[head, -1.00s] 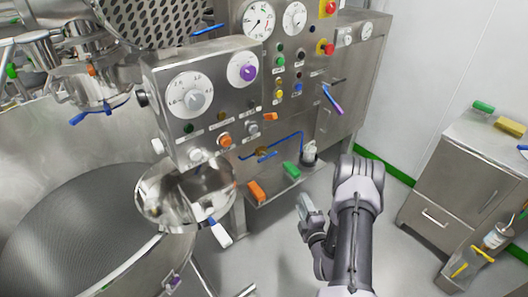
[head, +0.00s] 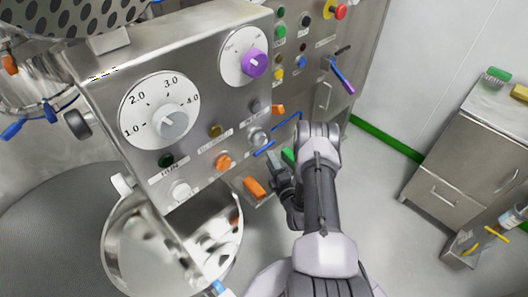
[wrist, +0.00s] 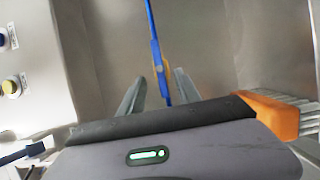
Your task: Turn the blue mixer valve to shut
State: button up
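The blue valve lever (wrist: 155,52) runs nearly upright in the wrist view, with a brass-coloured body (wrist: 161,66) behind it. Its lower end lies between the two fingers of my gripper (wrist: 160,82) in the picture. The fingers are apart, with a gap on both sides of the lever; I cannot tell how deep the lever sits between them. In the head view the blue lever (head: 264,149) shows below the control panel, partly hidden. My gripper (head: 277,172) is just below it there.
An orange-handled brush (wrist: 270,115) is close at right in the wrist view. In the head view, an orange object (head: 255,188) and a green one (head: 288,155) lie near my gripper. The control panel (head: 200,60) overhangs at left, above a steel bowl (head: 125,245).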

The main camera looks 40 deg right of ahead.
aim_at(265, 150)
jog(key=b+x, duration=0.2)
jog(key=x, duration=0.5)
jog(key=shift+w, duration=0.1)
grip_shut()
